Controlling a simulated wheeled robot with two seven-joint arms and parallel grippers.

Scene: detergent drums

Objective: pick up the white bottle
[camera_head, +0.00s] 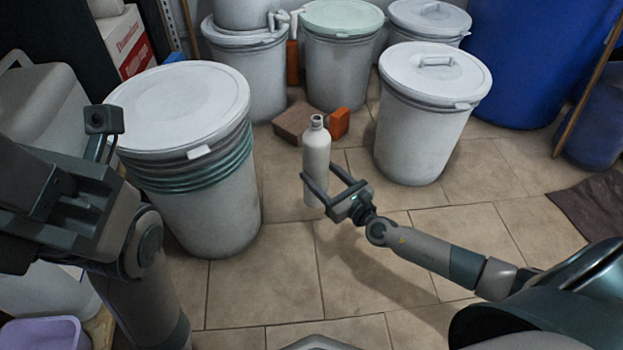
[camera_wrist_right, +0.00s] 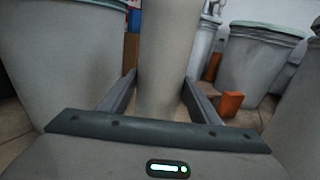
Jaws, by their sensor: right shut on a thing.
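The white bottle (camera_head: 317,150) is upright in the middle of the head view, with a narrow neck and small cap. My right gripper (camera_head: 325,187) reaches in from the right, its two fingers on either side of the bottle's lower body, shut on it. In the right wrist view the bottle (camera_wrist_right: 166,55) stands between the fingers (camera_wrist_right: 160,92), its top cut off by the frame. I cannot tell whether its base touches the floor. My left arm is at the left edge; its finger opening does not show clearly.
A large lidded drum (camera_head: 200,190) stands left of the bottle and another (camera_head: 425,125) to its right. Behind it lie a brown block (camera_head: 297,122) and an orange block (camera_head: 338,123). More drums and a blue barrel (camera_head: 535,55) line the back. Tiled floor (camera_head: 365,270) in front is clear.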

